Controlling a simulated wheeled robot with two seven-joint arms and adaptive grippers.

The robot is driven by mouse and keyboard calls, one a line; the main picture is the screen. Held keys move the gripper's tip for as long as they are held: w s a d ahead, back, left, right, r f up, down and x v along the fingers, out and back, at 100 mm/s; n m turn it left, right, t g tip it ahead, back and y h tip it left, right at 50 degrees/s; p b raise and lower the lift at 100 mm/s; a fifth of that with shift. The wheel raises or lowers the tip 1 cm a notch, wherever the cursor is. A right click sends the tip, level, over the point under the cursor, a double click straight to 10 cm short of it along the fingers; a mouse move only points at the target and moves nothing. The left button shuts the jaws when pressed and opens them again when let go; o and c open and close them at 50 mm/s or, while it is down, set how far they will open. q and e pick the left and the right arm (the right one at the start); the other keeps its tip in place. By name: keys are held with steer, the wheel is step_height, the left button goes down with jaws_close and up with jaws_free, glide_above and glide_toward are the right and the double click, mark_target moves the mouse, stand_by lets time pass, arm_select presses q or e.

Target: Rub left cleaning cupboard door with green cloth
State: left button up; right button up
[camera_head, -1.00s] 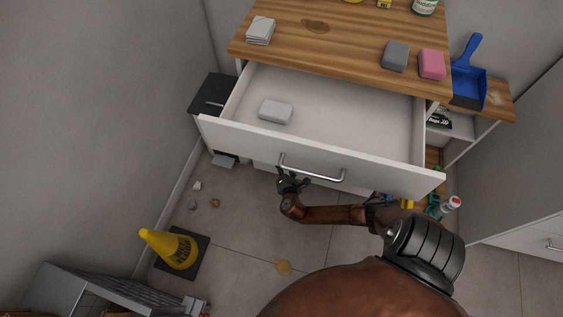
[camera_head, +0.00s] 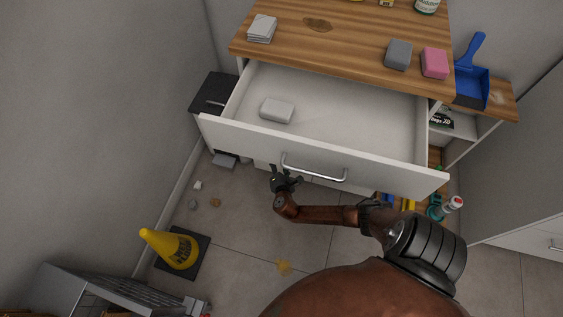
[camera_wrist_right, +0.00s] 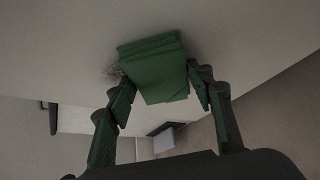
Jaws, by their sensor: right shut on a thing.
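My right gripper (camera_head: 284,178) is low in front of the open drawer, just below and left of its handle. In the right wrist view, my right gripper (camera_wrist_right: 160,95) is shut on the folded green cloth (camera_wrist_right: 158,68). The cloth lies at or very near a pale flat panel (camera_wrist_right: 230,40), with a dark smudge (camera_wrist_right: 112,74) beside its left edge. The panel appears to be the cupboard door; contact is unclear. In the head view, the drawer front (camera_head: 390,176) hides most of the cupboard doors. My left gripper is not in view.
The open drawer holds a white block (camera_head: 277,110). The wooden counter (camera_head: 350,40) carries a grey sponge (camera_head: 398,55), a pink sponge (camera_head: 434,63) and a blue dustpan (camera_head: 472,82). Bottles stand at lower right.

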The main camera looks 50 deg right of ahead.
steer(key=shift+w+a+b, duration=0.3)
steer(key=shift+w, duration=0.75)
steer(key=shift+w+a+b, duration=0.35)
steer(key=shift+w, duration=0.75)
steer(key=shift+w+a+b, duration=0.3)
steer(key=shift+w, duration=0.75)
steer(key=shift+r+p, duration=1)
steer(key=shift+r, duration=0.55)
steer(key=shift+s+d, duration=0.15)
steer(key=shift+s, duration=0.15)
steer(key=shift+s+d+p, duration=0.2)
steer(key=shift+s+p, duration=0.1)
steer(key=shift+s, duration=0.2)
steer(key=shift+s+d+p, duration=0.15)
steer(key=shift+s+p, duration=0.1)
steer(key=shift+s, duration=0.25)
steer(key=s+d, duration=0.1)
steer(key=s, duration=0.1)
steer(key=s+d+p, duration=0.1)
steer(key=s, duration=0.2)
steer(key=s+d+p, duration=0.1)
steer(key=s, duration=0.1)
steer(key=shift+s+f, duration=0.15)
steer(key=shift+f, duration=0.1)
